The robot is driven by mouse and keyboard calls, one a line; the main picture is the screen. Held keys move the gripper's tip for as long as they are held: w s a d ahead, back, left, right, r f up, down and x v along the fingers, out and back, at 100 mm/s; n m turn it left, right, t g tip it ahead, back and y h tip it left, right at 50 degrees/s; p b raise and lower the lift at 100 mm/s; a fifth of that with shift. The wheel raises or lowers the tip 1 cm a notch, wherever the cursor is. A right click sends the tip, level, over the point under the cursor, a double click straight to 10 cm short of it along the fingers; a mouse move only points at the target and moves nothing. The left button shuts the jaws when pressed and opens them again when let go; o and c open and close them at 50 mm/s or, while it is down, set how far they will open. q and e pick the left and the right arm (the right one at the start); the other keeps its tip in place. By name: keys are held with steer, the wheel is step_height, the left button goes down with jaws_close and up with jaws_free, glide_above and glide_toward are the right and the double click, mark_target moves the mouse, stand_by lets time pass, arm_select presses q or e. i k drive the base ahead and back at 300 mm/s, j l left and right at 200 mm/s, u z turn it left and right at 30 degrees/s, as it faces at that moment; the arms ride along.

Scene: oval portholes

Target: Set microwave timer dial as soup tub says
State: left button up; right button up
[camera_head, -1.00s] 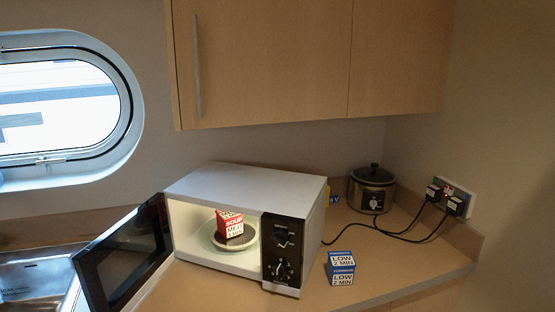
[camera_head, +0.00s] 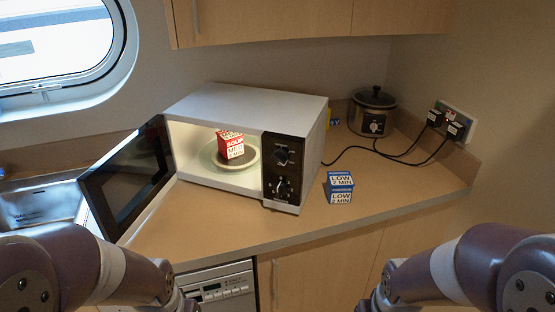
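A white microwave (camera_head: 225,103) stands on the counter with its dark door (camera_head: 128,177) swung open to the left. A red and white soup tub (camera_head: 231,146) sits inside on the turntable (camera_head: 212,158); its label reads "SOUP" and, less clearly, "MED", with a lower line too small to read. The black control panel (camera_head: 283,170) on the right has an upper dial (camera_head: 283,155) and a lower dial (camera_head: 281,187); their markings are too small to read. My two arms come in at the bottom left and bottom right, but both grippers are out of view.
A blue and white box (camera_head: 340,188) marked "LOW" and "2 MIN" stands right of the microwave. A slow cooker (camera_head: 373,112) is at the back, its cords running to wall sockets (camera_head: 449,122). A sink (camera_head: 38,204) is at left. The counter front is clear.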

mark_target(280, 188)
steer(key=i+l+u, duration=0.1)
steer(key=l+u, duration=0.3)
steer(key=i+l+u, duration=0.1)
steer(key=l+u, duration=0.5)
steer(key=u, duration=0.15)
